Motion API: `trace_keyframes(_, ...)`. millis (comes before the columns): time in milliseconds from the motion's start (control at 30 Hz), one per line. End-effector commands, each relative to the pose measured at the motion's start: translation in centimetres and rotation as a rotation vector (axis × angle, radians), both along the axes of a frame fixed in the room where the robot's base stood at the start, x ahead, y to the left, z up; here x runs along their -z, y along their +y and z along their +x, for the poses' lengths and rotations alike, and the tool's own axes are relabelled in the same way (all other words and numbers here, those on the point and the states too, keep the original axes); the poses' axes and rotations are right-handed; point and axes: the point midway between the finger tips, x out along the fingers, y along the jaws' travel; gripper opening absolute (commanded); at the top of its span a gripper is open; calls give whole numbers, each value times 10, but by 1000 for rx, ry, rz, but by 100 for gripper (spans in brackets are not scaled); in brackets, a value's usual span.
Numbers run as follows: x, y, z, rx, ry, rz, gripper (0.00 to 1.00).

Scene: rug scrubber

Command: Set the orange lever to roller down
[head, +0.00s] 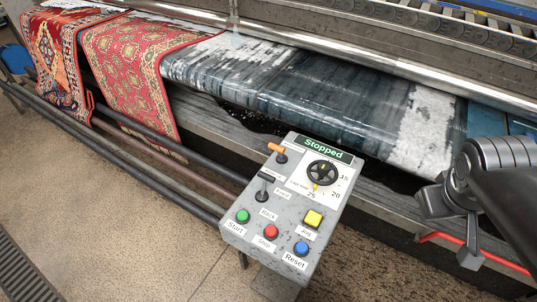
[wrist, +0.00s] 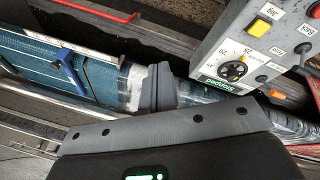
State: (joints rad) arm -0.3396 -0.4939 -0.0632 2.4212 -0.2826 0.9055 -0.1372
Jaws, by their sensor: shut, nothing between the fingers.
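The orange lever (head: 276,148) stands at the upper left of the grey control box (head: 250,229) in the head view, left of the black dial. Its small label is too small to read. In the wrist view the orange lever (wrist: 277,95) shows at the right, near the lower edge of the box (wrist: 222,48). My gripper (wrist: 160,84) is shut and empty in the wrist view. It is apart from the lever and to its left in that picture. In the head view my arm is at the right, clear of the box.
A green "Stopped" display (head: 321,147), a dial (head: 323,172), a black lever (head: 265,187) and several coloured buttons share the panel. Wet dark rug (head: 300,85) lies on the machine behind it. A red rail (head: 475,246) runs at the lower right. Open floor is at the left.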

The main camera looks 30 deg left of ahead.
Motion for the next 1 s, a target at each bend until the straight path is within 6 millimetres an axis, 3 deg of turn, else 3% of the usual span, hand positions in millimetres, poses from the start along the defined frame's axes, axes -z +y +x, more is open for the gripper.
trace_keyframes(567, 46, 106, 58, -714, 97, -493, 0)
trace_keyframes(1000, 87, 227, 66, -1260, 72, -922, 0)
